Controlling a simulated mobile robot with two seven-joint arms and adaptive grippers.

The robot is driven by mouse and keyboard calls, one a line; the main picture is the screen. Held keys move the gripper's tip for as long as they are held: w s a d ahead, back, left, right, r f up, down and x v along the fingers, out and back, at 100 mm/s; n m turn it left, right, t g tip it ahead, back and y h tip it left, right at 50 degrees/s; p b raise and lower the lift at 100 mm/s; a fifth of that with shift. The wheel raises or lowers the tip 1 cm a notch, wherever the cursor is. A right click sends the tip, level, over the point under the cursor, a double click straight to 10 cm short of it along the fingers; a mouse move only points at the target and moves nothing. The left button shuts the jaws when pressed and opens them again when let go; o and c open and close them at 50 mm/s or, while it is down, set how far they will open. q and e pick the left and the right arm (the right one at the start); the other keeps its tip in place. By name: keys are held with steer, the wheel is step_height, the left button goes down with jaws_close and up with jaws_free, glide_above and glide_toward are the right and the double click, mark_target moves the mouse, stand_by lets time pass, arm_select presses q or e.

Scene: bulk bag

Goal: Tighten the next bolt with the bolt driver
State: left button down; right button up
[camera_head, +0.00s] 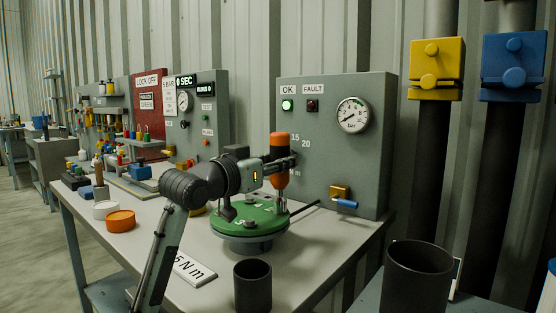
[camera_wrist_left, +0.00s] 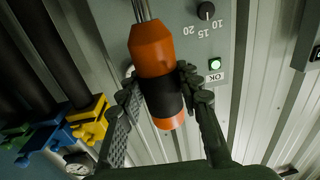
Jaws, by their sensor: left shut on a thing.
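My left gripper (camera_head: 278,164) is shut on the bolt driver (camera_head: 279,180), an orange tool with a dark middle band. In the left wrist view the fingers (camera_wrist_left: 160,88) close on both sides of the dark band of the driver (camera_wrist_left: 152,48). The driver stands about upright over the right back part of a round green flange (camera_head: 250,220). Small bolt heads show on the flange, partly hidden by my arm. I cannot tell whether the driver's tip touches a bolt. My right gripper is not in view.
Behind stands a grey panel (camera_head: 330,175) with a lit green OK lamp (camera_head: 288,105), a dark FAULT lamp (camera_head: 312,105) and a gauge (camera_head: 353,115). A dark cup (camera_head: 252,287) stands at the bench front. An orange dish (camera_head: 120,221) and white dish (camera_head: 105,209) sit left.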

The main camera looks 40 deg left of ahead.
mark_target(278, 133)
arm_select(q)
steer(key=shift+r+p, duration=2)
steer(key=shift+r, duration=1.15)
